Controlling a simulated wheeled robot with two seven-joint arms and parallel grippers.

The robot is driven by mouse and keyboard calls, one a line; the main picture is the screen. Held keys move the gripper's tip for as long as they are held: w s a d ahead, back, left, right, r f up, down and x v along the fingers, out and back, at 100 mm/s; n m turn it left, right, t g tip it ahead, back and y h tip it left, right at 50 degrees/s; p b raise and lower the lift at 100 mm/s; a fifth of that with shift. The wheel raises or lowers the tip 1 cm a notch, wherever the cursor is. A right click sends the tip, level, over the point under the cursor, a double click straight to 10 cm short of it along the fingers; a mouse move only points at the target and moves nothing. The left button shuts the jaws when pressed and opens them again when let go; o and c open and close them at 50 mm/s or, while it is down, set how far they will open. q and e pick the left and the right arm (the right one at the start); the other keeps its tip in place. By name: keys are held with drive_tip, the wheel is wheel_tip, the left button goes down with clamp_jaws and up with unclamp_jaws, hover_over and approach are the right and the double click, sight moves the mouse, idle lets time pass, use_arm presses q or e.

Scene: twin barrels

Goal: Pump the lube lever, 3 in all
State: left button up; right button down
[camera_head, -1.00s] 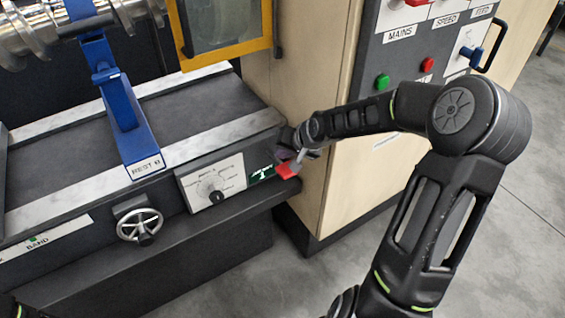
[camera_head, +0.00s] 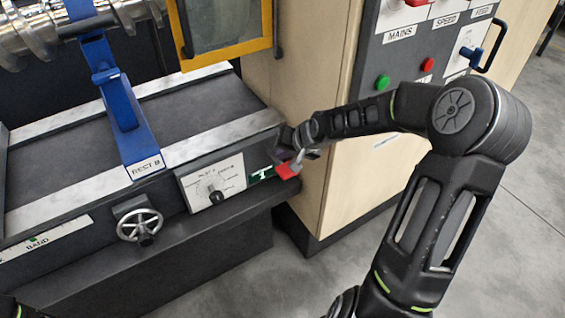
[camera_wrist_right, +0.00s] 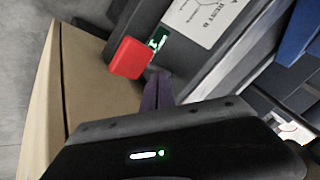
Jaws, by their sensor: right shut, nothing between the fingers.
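The lube lever shows as a red handle (camera_head: 288,170) at the right end of the machine bed, beside a small green label (camera_head: 262,175). In the right wrist view the red handle (camera_wrist_right: 131,58) sits just beyond the fingertips. My right gripper (camera_head: 303,154) is at the lever, mostly hidden by its own wrist. In the right wrist view its dark purple fingers (camera_wrist_right: 157,88) are together with nothing between them, close beside the red handle. I cannot tell whether they touch it. My left gripper is not in view.
A dial plate (camera_head: 212,183) and a handwheel (camera_head: 140,225) are on the bed front left of the lever. A blue rest (camera_head: 125,110) stands on the bed. A beige cabinet (camera_head: 295,80) with a control panel (camera_head: 405,60) stands close to my right arm.

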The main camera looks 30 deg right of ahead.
sight(284, 164)
drive_tip(key=shift+f, duration=0.15)
idle(0.4)
drive_tip(key=shift+f, duration=0.25)
drive_tip(key=shift+s+f+b, duration=0.2)
drive_tip(key=shift+f+b, duration=0.4)
drive_tip(key=shift+f, duration=0.2)
drive_tip(key=shift+s+f+b, duration=0.15)
drive_tip(key=shift+f+b, duration=0.4)
drive_tip(key=shift+f, duration=0.2)
idle(1.8)
drive_tip(key=shift+r, duration=0.15)
drive_tip(key=shift+w+r+p, duration=0.15)
drive_tip(key=shift+r+p, duration=0.65)
drive_tip(key=shift+r, duration=0.15)
drive_tip(key=shift+w+r+p, duration=0.15)
drive_tip(key=shift+r+p, duration=0.65)
drive_tip(key=shift+r, duration=0.1)
drive_tip(key=r+p, duration=0.2)
drive_tip(key=r, duration=0.1)
drive_tip(key=r+p, duration=0.1)
drive_tip(key=r, duration=0.1)
drive_tip(key=shift+w+p, duration=0.35)
drive_tip(key=shift+w, duration=0.05)
drive_tip(key=shift+f, duration=0.1)
